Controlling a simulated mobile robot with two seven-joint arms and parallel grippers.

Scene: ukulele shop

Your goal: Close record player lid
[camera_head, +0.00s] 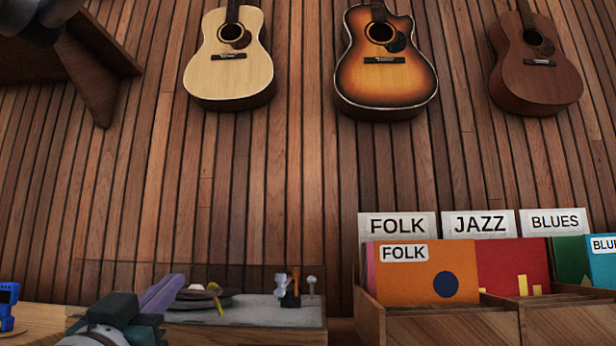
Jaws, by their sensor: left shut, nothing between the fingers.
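The record player (245,336) stands low in the view, with a wooden body, grey top, dark platter (215,301) and a tonearm assembly (290,288) at its right. Its tinted see-through lid (255,274) shows as a raised panel behind the platter and tonearm; its exact angle is hard to tell. My left gripper (168,287) is at the player's left side, in front of the left part of the lid. Its purple finger points up and right. It is shut and empty; I cannot tell whether it touches the player. My right gripper is out of view.
A wooden record crate (450,328) with labelled sleeves stands close at the player's right. A blue object (8,305) sits on the wooden counter (45,318) at far left. Several guitars, including a sunburst one (386,82), hang on the slatted wall above.

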